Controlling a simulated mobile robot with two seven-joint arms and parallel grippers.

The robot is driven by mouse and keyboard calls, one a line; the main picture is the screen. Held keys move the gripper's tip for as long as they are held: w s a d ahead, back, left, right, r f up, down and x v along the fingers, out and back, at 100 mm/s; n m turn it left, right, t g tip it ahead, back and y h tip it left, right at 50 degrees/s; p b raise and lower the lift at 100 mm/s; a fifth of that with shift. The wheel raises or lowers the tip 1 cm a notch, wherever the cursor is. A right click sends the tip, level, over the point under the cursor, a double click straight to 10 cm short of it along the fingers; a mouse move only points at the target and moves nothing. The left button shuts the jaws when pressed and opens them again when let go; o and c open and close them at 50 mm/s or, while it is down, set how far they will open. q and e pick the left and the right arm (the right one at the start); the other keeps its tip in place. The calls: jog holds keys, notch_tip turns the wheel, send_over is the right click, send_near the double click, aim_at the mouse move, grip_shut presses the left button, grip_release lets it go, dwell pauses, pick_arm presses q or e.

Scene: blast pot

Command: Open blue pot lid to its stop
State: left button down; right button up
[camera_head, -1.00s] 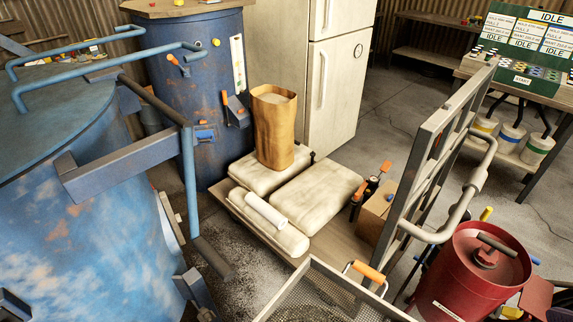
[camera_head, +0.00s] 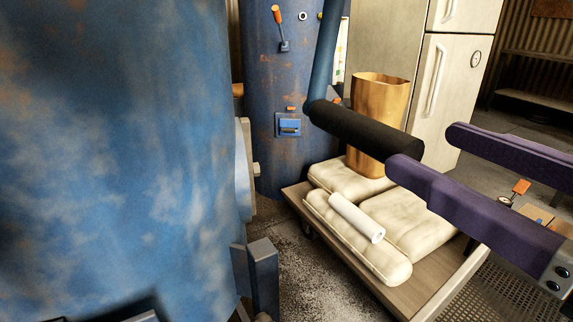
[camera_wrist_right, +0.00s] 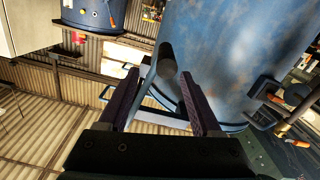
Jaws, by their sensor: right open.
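The large blue pot (camera_head: 120,150) fills the left of the head view, and its lid is out of frame there. A blue bar (camera_head: 324,60) comes down in front of the scene and ends in a black handle grip (camera_head: 365,132). My right gripper (camera_head: 430,150) is open, with its two purple fingers near the free end of the grip. I cannot tell whether they touch it. The right wrist view shows the fingers (camera_wrist_right: 158,80) apart, with the pot (camera_wrist_right: 225,50) beyond them and a dark cylindrical part between them. My left gripper is out of view.
A second blue drum (camera_head: 285,150) and a pale cabinet (camera_head: 455,70) stand behind. A mesh surface (camera_head: 500,295) is at lower right.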

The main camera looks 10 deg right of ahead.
aim_at(348, 126)
jog(key=shift+w+a+f+y, duration=0.35)
jog(key=shift+w+a, duration=0.2)
jog(key=shift+w, duration=0.1)
jog(key=x, duration=0.8)
jog(key=shift+w+a+f+p, duration=0.1)
jog(key=shift+w+f+p, duration=0.05)
jog(key=shift+w+p, duration=0.2)
grip_shut()
dwell(0.8)
